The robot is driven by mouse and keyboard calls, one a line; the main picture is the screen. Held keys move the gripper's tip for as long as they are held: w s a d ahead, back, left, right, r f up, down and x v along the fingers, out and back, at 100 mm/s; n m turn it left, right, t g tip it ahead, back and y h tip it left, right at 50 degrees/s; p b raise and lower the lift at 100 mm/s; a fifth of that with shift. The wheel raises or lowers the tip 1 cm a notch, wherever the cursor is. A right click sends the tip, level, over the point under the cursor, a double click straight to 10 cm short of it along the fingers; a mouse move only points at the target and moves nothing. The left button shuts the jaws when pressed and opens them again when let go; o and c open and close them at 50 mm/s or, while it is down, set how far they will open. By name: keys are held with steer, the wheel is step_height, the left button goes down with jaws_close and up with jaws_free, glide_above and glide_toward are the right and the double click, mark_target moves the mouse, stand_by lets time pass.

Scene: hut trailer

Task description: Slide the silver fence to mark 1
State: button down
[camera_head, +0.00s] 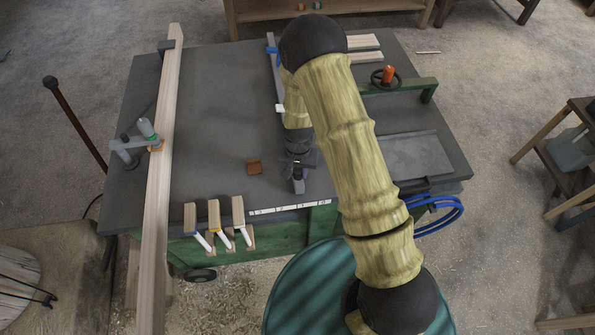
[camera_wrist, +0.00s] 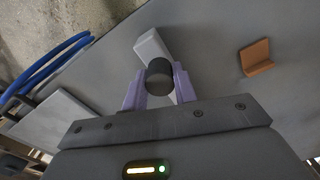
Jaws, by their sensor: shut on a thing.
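The silver fence (camera_head: 298,186) is a small pale-grey block on the dark table, near the front edge and just behind a white marked strip (camera_head: 289,208). The marks are too small to read. My gripper (camera_head: 298,165) is low over the fence and partly covers it. In the wrist view my gripper (camera_wrist: 159,84) has its two purple fingers on either side of a round black knob (camera_wrist: 158,70). The knob stands on the pale fence bar (camera_wrist: 150,43), and the fingers are shut on it. The fence's far part is hidden by my arm.
A long wooden beam (camera_head: 160,180) lies along the left. Blue hoses (camera_head: 440,215) hang at right.

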steer(key=shift+a, duration=0.1)
steer(key=c, duration=1.1)
jaws_free()
step_height(320, 180, up, 18)
steer(key=b, duration=0.2)
steer(key=shift+f+b, duration=0.25)
steer(key=shift+b, duration=0.15)
